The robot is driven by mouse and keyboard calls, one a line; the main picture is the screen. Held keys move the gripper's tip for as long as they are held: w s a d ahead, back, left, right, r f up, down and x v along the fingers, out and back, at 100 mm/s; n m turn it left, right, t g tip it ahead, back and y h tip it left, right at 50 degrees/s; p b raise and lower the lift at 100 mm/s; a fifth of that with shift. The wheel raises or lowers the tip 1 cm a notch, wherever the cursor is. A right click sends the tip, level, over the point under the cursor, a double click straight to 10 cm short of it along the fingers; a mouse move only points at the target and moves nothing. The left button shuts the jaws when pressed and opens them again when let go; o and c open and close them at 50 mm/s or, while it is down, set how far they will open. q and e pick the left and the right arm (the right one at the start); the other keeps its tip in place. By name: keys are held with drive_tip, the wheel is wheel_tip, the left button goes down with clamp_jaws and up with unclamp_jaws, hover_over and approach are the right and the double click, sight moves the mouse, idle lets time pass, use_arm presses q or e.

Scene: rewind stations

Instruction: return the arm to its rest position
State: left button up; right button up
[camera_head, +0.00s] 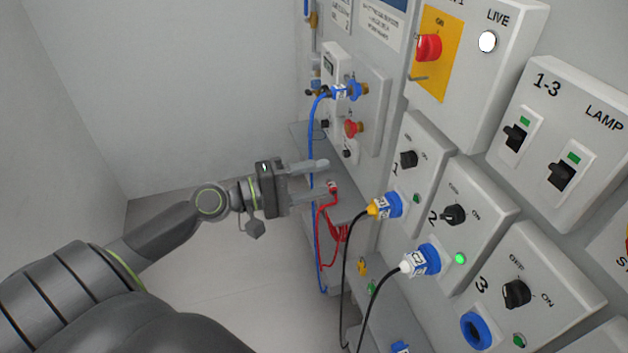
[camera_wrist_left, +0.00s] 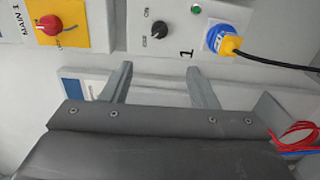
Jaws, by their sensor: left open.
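My left gripper (camera_head: 325,181) is open and empty, held in the free space in front of the panel wall. In the left wrist view its two fingers (camera_wrist_left: 158,84) stand apart with nothing between them. They point toward the panel, below the black rotary switch (camera_wrist_left: 160,29) of station 1. In the head view my left arm comes in from the lower left. My right gripper is not in the head view.
A yellow plug (camera_head: 376,208) sits in socket 1 and a white plug (camera_head: 408,265) in socket 2. Socket 3 (camera_head: 476,330) is empty. Blue cable (camera_head: 312,150) and red cable (camera_head: 321,235) hang close by the left gripper. Open floor (camera_head: 230,270) lies left.

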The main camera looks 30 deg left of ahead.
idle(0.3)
use_arm(q)
drive_tip(key=w+a+f+y, duration=0.1)
drive_tip(key=a+f+y, duration=0.4)
drive_tip(key=f, duration=0.6)
drive_tip(key=w+a+f+y, duration=0.1)
drive_tip(key=a+f+y, duration=0.2)
drive_tip(key=a+f, duration=0.6)
drive_tip(key=s+a+f+m+g+y, duration=0.15)
drive_tip(key=s+f, duration=0.25)
drive_tip(key=f, duration=0.6)
drive_tip(key=s+d+f+g+y, duration=0.1)
drive_tip(key=s+f+g+y, duration=0.2)
drive_tip(key=f, duration=0.6)
drive_tip(key=s+d+f+m+g, duration=0.2)
drive_tip(key=s+f+m+g, duration=0.15)
drive_tip(key=s+f, duration=1.05)
drive_tip(key=s+d+f+m+g, duration=0.2)
drive_tip(key=s+d+f, duration=0.2)
drive_tip(key=s, duration=0.5)
drive_tip(key=s+d+f+m+g, duration=0.3)
drive_tip(key=s+d+f, duration=0.2)
drive_tip(key=s, duration=0.5)
drive_tip(key=shift+d, duration=0.7)
